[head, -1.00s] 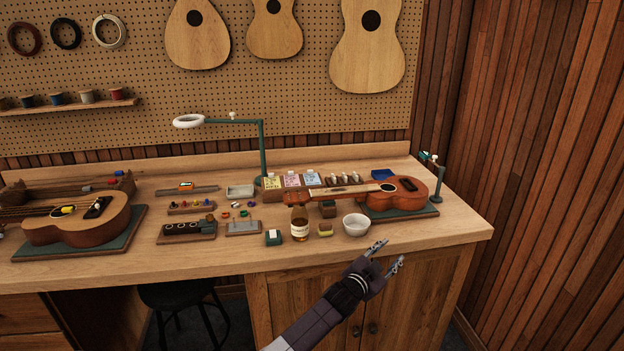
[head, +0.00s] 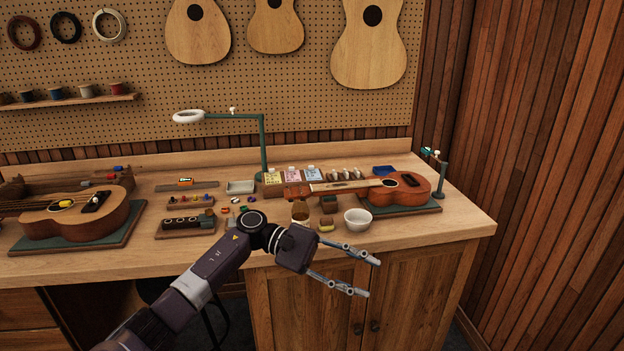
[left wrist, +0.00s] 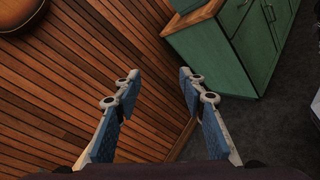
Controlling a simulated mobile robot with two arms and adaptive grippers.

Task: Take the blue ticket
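The blue ticket (head: 313,174) stands at the right end of a row of three tickets near the back of the bench, beside a pink ticket (head: 292,174) and a yellow ticket (head: 273,177). My left gripper (head: 372,278) is in front of the bench's front edge, nearer the camera and to the right of the tickets, pointing right. Its fingers are apart with nothing between them. The left wrist view also shows the open, empty fingers (left wrist: 159,76), facing the wood wall and a green cabinet. My right gripper is not in view.
A ukulele (head: 406,190) lies right of the tickets on a green mat, its neck reaching close in front of them. A white bowl (head: 358,219), a bottle (head: 300,213) and a lamp (head: 263,147) stand nearby. The bench's right front corner is clear.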

